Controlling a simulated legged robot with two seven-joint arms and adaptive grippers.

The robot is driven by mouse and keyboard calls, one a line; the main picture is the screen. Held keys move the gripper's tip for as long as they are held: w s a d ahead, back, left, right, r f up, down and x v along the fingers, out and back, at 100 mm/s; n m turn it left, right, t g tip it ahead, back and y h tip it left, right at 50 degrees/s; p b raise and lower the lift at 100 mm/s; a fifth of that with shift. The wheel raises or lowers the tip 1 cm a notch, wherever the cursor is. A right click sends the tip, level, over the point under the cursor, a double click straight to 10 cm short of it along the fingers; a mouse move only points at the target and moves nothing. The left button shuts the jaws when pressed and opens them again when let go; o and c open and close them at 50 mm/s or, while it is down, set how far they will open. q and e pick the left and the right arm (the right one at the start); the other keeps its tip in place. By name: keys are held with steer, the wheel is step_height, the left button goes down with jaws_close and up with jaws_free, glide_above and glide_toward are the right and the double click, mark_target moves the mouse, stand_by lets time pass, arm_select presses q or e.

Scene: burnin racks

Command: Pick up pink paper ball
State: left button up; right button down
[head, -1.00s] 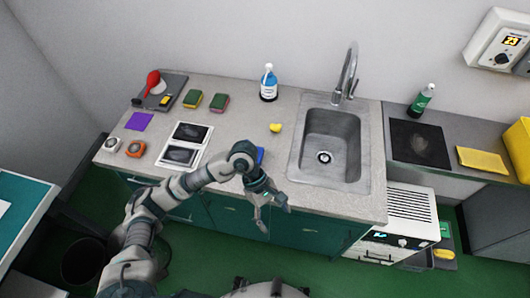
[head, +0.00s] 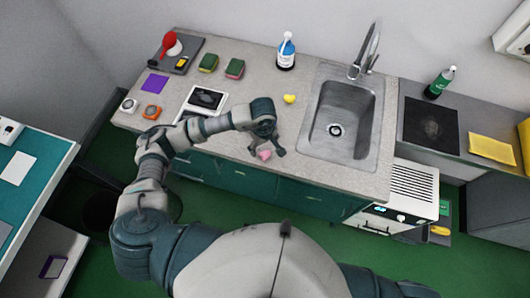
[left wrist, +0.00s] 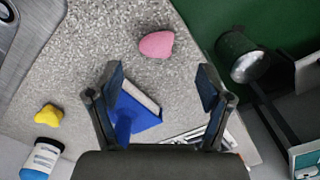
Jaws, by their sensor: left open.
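A pink paper ball (head: 264,155) lies on the grey counter near its front edge in the head view. It also shows in the left wrist view (left wrist: 156,44), on the speckled counter ahead of the fingers. My left gripper (head: 267,149) is open, with its fingers apart near the ball in the head view. In the left wrist view the ball shows beyond the space between the open fingers (left wrist: 159,72), and neither finger appears to grip it. My right gripper is out of view.
A blue object with a pale edge (left wrist: 138,106) lies on the counter beneath my left gripper. A yellow lump (head: 289,99), a blue-labelled bottle (head: 286,52) and a steel sink (head: 341,125) are nearby. A framed panel (head: 205,98) lies left of the gripper.

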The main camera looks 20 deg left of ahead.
mark_target(265, 153)
arm_select(q)
steer(key=shift+s+f, duration=0.1)
steer(key=shift+f, duration=0.5)
steer(key=f, duration=0.2)
steer(key=d+f+p, duration=0.1)
steer(key=f, duration=0.1)
steer(key=shift+f, duration=0.25)
steer(key=shift+a, duration=0.2)
steer(key=c, duration=0.8)
